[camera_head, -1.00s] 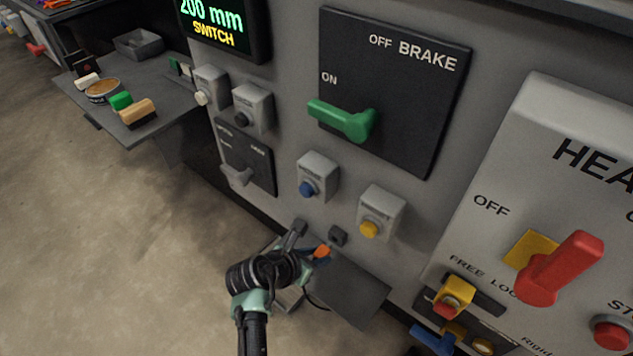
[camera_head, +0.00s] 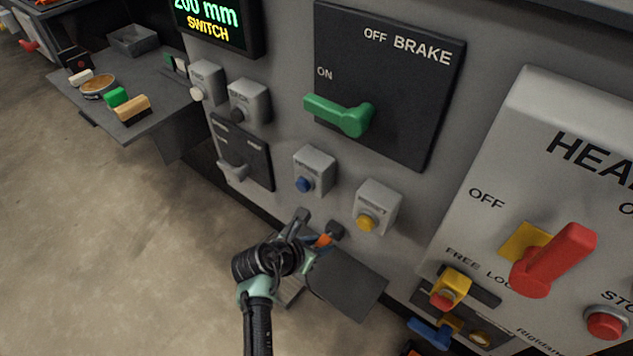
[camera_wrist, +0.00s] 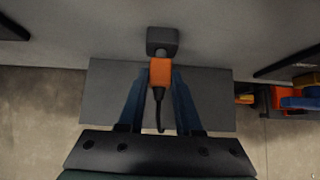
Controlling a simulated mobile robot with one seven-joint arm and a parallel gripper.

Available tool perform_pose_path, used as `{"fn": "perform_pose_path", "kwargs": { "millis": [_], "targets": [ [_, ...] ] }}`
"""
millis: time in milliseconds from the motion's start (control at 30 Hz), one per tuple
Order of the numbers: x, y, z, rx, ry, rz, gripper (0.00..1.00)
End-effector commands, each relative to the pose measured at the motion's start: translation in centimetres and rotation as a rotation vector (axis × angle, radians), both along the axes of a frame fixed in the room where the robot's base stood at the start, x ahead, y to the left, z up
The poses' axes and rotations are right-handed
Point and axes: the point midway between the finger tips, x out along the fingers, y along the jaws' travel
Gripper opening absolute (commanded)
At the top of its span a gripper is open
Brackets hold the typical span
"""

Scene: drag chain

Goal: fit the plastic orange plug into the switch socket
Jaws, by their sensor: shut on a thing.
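The orange plug (camera_wrist: 160,73) is between the blue fingers of my gripper (camera_wrist: 159,85), its black cable trailing back toward the wrist. It also shows in the head view (camera_head: 323,240), partly hidden by my gripper (camera_head: 318,244). The dark grey switch socket (camera_wrist: 161,41) is on the panel straight ahead of the plug. In the wrist view the plug's grey front end meets the socket's near face; I cannot tell how deep it sits. The socket also shows in the head view (camera_head: 335,231), right beside the plug.
A grey shelf (camera_head: 349,287) lies below the socket. Blue (camera_head: 303,184) and yellow (camera_head: 366,222) button boxes are on the panel above. A green brake lever (camera_head: 340,115) and a red lever (camera_head: 553,262) stick out. Yellow, red and blue parts (camera_wrist: 290,98) are at the right.

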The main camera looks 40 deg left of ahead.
Motion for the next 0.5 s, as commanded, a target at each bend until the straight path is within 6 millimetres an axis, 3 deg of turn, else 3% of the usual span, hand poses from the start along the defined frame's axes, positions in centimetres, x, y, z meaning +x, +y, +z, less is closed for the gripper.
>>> {"fn": "perform_pose_path", "kwargs": {
  "millis": [500],
  "targets": [
    [1.3, 0.0, 0.0, 0.000, -0.001, 0.000, 0.00]
  ]
}}
